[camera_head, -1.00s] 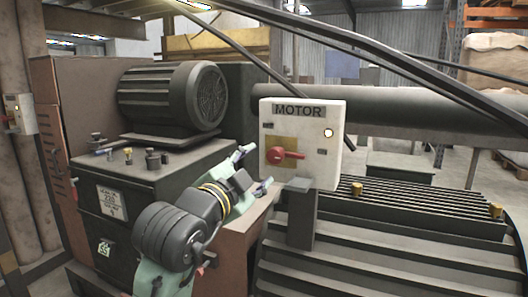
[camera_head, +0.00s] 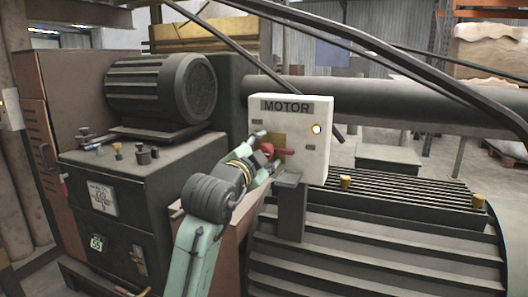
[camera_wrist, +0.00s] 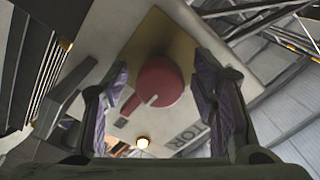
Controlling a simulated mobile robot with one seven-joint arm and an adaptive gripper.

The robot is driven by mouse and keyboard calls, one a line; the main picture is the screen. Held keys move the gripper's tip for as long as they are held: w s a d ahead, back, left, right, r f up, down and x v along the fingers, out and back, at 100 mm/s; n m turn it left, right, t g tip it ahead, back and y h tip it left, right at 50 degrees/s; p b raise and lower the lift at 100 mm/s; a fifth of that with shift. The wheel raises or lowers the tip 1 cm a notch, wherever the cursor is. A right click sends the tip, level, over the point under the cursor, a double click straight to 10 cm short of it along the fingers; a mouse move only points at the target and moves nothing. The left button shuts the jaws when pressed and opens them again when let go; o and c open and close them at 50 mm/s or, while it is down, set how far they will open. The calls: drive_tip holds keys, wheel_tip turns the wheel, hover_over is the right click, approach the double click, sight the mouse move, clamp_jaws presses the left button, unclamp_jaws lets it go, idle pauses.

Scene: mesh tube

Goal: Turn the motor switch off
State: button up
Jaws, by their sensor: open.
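The white MOTOR box (camera_head: 318,155) stands on a post, with a lit round lamp (camera_head: 317,129) at its upper right. Its red rotary switch (camera_head: 282,151) has its handle pointing right in the head view. In the wrist view the red switch (camera_wrist: 160,78) fills the middle, its handle pointing down-left, with the lamp (camera_wrist: 142,142) glowing below. My gripper (camera_head: 265,152) is open at the box's left front. In the wrist view its fingers (camera_wrist: 160,92) stand on either side of the switch; whether they touch it is unclear. The fingers partly hide the switch in the head view.
A large dark motor (camera_head: 160,88) sits on a cabinet at the left. Ribbed machinery (camera_head: 380,235) lies below and right of the box. Dark diagonal bars (camera_head: 400,65) and a thick horizontal pipe (camera_head: 400,103) run behind and above it.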

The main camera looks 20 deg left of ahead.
drive_tip(key=c, duration=1.1)
drive_tip(key=shift+c, duration=0.2)
drive_tip(key=shift+n, duration=0.3)
drive_tip(key=n+p, duration=0.1)
drive_tip(key=n, duration=0.2)
drive_tip(key=shift+d+r+n+p, duration=0.1)
drive_tip(key=shift+n+p, duration=0.3)
drive_tip(key=n+p, duration=0.2)
drive_tip(key=n, duration=0.2)
drive_tip(key=shift+n, duration=0.3)
drive_tip(key=n+p, duration=0.3)
drive_tip(key=n, duration=0.2)
drive_tip(key=shift+p, duration=0.4)
drive_tip(key=shift+n+p, duration=1.15)
drive_tip(key=shift+n, duration=0.75)
